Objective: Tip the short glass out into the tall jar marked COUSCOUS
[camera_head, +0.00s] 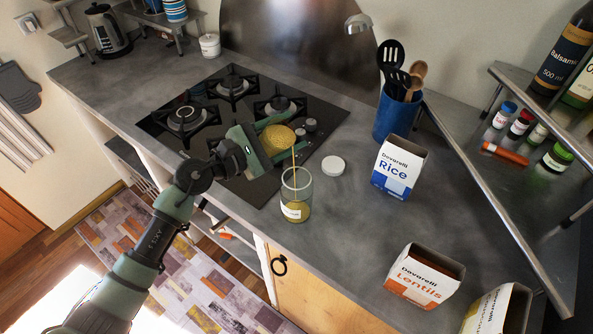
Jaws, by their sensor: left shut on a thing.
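My left gripper (263,142) is shut on the short glass (279,138), over the counter at the hob's right edge. The glass is tipped over, and its yellow grainy contents show. A thin yellow stream falls from it into the tall clear jar (296,188). The jar stands upright and open on the counter, just below and right of the glass. Yellow grains lie in its lower part. It has a white label, too small to read. My right gripper is not in view.
A white round lid (333,165) lies right of the jar. A Rice box (399,166), a Lentils box (425,276) and a blue utensil pot (396,115) stand farther right. The black gas hob (215,104) is left. Counter between jar and Lentils box is clear.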

